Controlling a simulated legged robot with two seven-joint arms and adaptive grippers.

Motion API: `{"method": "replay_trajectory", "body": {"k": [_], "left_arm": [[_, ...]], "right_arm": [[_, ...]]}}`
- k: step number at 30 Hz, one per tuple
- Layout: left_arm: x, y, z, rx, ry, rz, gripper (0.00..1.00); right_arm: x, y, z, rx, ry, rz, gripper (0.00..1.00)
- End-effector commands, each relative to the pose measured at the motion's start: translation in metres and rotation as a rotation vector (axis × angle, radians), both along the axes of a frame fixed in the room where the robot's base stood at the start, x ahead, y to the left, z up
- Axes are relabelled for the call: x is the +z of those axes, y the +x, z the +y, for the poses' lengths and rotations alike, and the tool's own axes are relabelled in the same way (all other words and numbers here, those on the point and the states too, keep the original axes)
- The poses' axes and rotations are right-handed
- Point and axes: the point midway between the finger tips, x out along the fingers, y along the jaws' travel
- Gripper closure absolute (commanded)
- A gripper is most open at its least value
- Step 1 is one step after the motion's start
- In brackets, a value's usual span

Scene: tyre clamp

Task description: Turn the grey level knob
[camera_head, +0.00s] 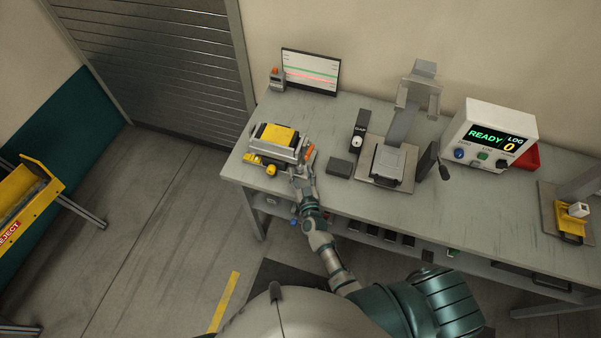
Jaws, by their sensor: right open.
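A white control box (487,133) with a screen reading READY, LOG and 0 stands on the right half of the bench. Its front has a blue knob (459,154), a green button (482,155) and a grey knob (502,163) at the right; the small labels are too tiny to read. My right gripper (303,181) is open at the bench's front edge, beside the grey fixture with a yellow top (277,136). It is far to the left of the control box. I cannot tell whether it touches the fixture. My left gripper is not in view.
A press-like stand (398,130), a black unit (359,131) and a dark block (340,167) stand between gripper and control box. A monitor (310,70) is at the back left. The yellow reject chute (28,195) is far left.

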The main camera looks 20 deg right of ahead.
Motion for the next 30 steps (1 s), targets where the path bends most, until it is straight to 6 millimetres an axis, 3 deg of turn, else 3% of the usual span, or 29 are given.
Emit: {"method": "replay_trajectory", "body": {"k": [5, 12, 18, 30], "left_arm": [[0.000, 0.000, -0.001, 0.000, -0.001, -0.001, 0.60], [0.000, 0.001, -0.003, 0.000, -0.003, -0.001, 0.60], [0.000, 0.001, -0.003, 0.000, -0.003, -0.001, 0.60], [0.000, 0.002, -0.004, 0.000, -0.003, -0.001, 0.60]], "right_arm": [[-0.001, -0.022, 0.002, 0.000, 0.001, 0.002, 0.44], [-0.002, -0.076, 0.005, 0.000, -0.001, 0.004, 0.44], [-0.002, -0.108, 0.008, 0.001, -0.001, 0.003, 0.44], [-0.001, -0.118, 0.008, 0.001, 0.000, 0.001, 0.44]]}}
